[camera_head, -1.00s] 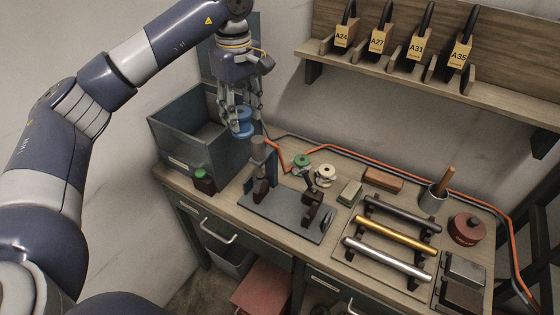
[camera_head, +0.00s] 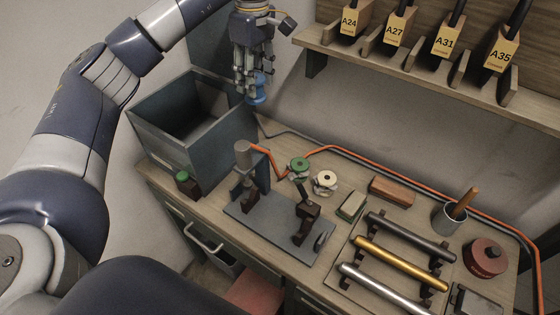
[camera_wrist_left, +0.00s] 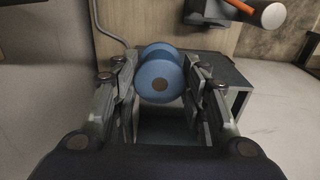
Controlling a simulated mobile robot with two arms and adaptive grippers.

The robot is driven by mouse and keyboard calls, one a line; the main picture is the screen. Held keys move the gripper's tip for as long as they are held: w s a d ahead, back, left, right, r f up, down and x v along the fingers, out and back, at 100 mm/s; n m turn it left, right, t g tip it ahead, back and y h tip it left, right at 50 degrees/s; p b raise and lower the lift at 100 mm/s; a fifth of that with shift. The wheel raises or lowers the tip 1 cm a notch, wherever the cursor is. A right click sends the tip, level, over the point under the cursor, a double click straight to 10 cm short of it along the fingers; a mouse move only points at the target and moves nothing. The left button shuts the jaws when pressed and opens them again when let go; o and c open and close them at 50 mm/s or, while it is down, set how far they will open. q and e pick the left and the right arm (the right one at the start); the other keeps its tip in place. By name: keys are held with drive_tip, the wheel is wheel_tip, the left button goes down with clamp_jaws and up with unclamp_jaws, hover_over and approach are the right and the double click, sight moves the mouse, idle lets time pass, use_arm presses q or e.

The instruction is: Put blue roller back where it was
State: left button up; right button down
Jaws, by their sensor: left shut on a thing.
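The blue roller (camera_head: 256,90) is a spool shape with wide ends. My left gripper (camera_head: 252,84) hangs fingers down and is shut on it, above the back left of the bench, near the open grey box. In the left wrist view the blue roller (camera_wrist_left: 160,78) sits between the two sides of the fingers, with one round end and its dark centre facing the camera. A green roller (camera_head: 299,164) and a cream roller (camera_head: 325,182) stand on the bench behind the metal fixture (camera_head: 275,225). My right gripper is not in view.
The open grey box (camera_head: 165,118) stands at the bench's left end. A shelf (camera_head: 420,75) with labelled tools hangs on the wall. An orange hose (camera_head: 390,165) runs along the bench's back. A rack of bars (camera_head: 400,260) and a cup (camera_head: 448,217) stand at the right.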

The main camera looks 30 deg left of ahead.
use_arm(q)
drive_tip(key=f+b, duration=0.1)
drive_tip(key=f, duration=1)
drive_tip(key=f+b, duration=0.2)
drive_tip(key=f, duration=0.9)
drive_tip(key=shift+w+f, duration=0.2)
drive_tip(key=shift+f, duration=0.15)
drive_tip(key=d, duration=0.1)
drive_tip(key=w+d+p, duration=0.1)
drive_tip(key=w+d+f+p, duration=0.1)
drive_tip(key=shift+d, duration=0.35)
drive_tip(key=shift+f, duration=0.25)
drive_tip(key=shift+s+a, duration=0.1)
drive_tip(key=shift+a, duration=0.05)
drive_tip(key=shift+f, duration=0.1)
